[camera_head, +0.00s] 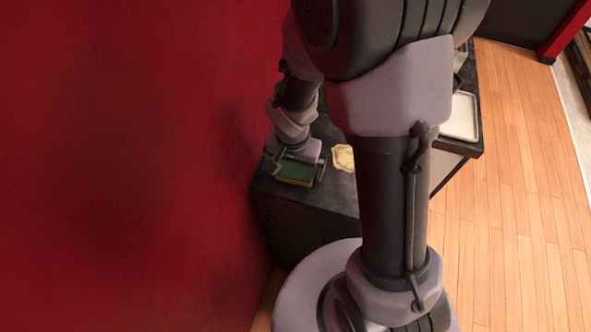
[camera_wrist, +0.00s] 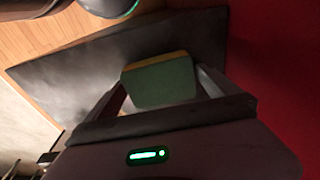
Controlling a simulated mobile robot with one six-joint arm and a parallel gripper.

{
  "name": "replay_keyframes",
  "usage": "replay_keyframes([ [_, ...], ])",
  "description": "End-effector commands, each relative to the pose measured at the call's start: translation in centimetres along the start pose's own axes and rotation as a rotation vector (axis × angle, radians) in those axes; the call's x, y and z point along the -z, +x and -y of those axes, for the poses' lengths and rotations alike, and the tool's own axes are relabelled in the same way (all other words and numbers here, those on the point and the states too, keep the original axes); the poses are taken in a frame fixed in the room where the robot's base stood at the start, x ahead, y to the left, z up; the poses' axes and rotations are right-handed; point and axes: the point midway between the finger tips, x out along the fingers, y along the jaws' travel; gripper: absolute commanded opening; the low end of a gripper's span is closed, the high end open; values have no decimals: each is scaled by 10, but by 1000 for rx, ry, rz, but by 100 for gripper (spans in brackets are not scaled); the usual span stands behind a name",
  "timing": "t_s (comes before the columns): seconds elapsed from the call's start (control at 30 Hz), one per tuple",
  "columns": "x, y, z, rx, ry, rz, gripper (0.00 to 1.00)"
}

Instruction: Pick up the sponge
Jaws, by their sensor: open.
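The sponge (camera_head: 295,172) is green on one face with a yellow layer along its edge. It lies on the dark countertop (camera_head: 333,191) close to the counter's left end in the head view. In the wrist view the sponge (camera_wrist: 161,83) sits between the two fingers. My gripper (camera_head: 294,171) is open and pointed down at the sponge. The wrist view shows my gripper (camera_wrist: 160,92) with a finger on each side of it; I cannot tell whether they touch it. Part of the sponge is hidden by my gripper in the head view.
A pale, flat, irregular item (camera_head: 343,158) lies on the counter right of the sponge. A white tray (camera_head: 461,117) sits farther right, partly behind my arm. A red wall (camera_head: 130,160) stands close on the left. Wooden floor (camera_head: 520,200) lies open at right.

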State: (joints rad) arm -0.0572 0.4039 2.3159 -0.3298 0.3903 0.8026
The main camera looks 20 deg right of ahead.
Motion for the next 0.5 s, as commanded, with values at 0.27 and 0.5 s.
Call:
replay_keyframes([
  [0.27,0,-2,0,0,0,-1,71],
  [0.5,0,-2,0,1,0,-1,48],
])
